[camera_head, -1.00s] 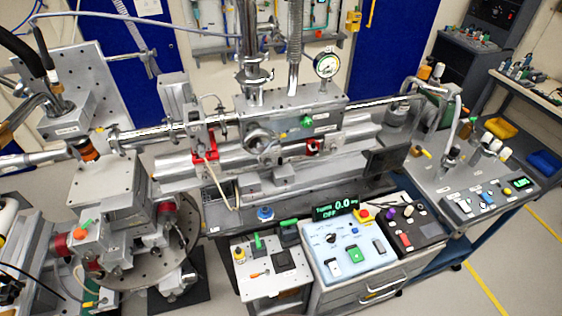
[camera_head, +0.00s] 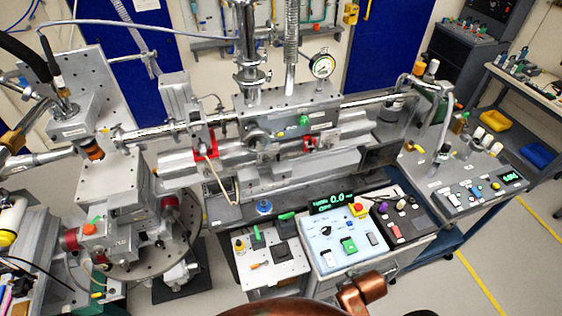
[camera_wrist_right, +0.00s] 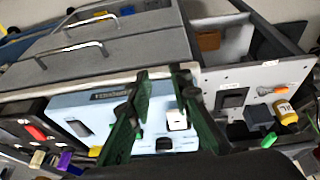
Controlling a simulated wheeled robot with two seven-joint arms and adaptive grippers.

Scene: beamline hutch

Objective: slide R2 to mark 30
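No R2 label or mark 30 is readable in either view, so I cannot tell which part is R2. In the head view two red brackets, one at left (camera_head: 206,150) and one at right (camera_head: 311,143), sit along the long metal beamline assembly (camera_head: 237,165). My right gripper (camera_wrist_right: 162,76) shows in the right wrist view, its dark green fingers apart with nothing between them. It is over a light blue control panel (camera_wrist_right: 97,98), which appears upside down there. In the head view this panel (camera_head: 338,236) has a display reading 0.0. My left gripper is not in view.
A grey switch plate (camera_head: 270,268) stands left of the blue panel, and a black box (camera_head: 398,215) with knobs stands right of it. A side console (camera_head: 468,190) is farther right. A pressure gauge (camera_head: 322,66) rises above the beamline. Floor is clear at lower right.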

